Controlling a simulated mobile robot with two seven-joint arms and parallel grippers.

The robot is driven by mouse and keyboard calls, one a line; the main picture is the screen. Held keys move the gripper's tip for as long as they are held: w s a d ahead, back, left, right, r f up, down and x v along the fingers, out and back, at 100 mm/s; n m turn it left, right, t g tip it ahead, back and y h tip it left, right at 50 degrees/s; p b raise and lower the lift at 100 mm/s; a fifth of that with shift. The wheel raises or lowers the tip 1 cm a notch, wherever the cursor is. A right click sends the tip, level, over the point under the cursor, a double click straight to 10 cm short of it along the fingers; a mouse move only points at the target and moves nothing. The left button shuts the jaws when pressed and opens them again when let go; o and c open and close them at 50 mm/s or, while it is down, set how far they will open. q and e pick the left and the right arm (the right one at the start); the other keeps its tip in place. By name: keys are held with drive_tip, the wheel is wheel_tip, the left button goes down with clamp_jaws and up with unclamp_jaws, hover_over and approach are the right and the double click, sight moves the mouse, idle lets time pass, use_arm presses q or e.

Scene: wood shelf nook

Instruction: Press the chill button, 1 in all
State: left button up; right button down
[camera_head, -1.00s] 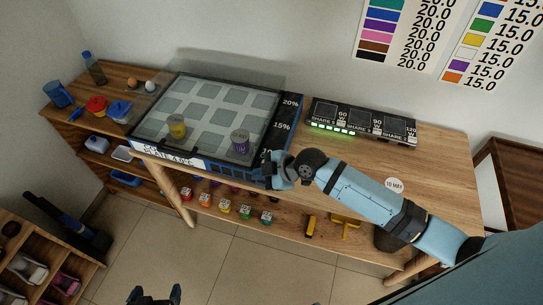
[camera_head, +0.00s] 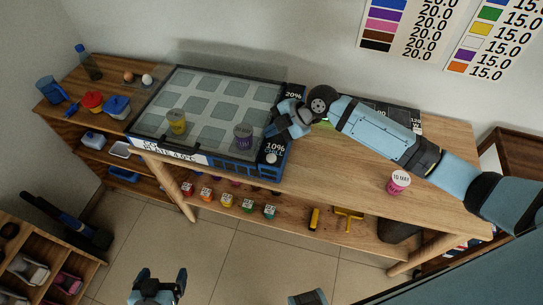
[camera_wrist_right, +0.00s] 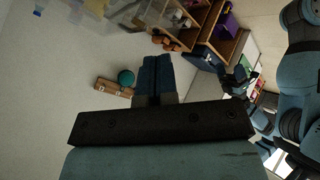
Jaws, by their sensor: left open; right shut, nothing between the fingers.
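The cold plate (camera_head: 202,104) is a dark-framed box with a grid of grey squares on the wooden bench. On its right-hand panel, a white round chill button (camera_head: 271,157) shows at the front corner beside the "10% CHILL" lettering. My right gripper (camera_head: 272,130) is shut and empty. In the head view it appears over the panel, behind the button and apart from it. Its closed fingers also show in the right wrist view (camera_wrist_right: 153,78), where the button is not visible. My left gripper (camera_head: 161,277) is open at the bottom edge of the head view, away from the bench.
A yellow jar (camera_head: 176,122) and a purple jar (camera_head: 243,136) stand on the plate. A pink tub marked "15 MAY" (camera_head: 398,183) stands on the bench at right. My right arm partly hides a dark display unit (camera_head: 408,117). Bench room right of the panel is clear.

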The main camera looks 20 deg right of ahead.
sight(272, 159)
wheel_tip(272, 159, down, 9)
drive_tip(key=b, duration=0.5)
drive_tip(key=shift+r+b, duration=0.15)
drive_tip(key=shift+b, duration=0.15)
idle(1.6)
drive_tip(key=shift+f+b, duration=0.4)
drive_tip(key=shift+f+b, duration=0.45)
drive_tip(key=shift+f, duration=0.1)
idle(0.6)
drive_tip(key=shift+r, duration=0.1)
drive_tip(key=shift+r+p, duration=0.6)
drive_tip(key=shift+r, duration=0.25)
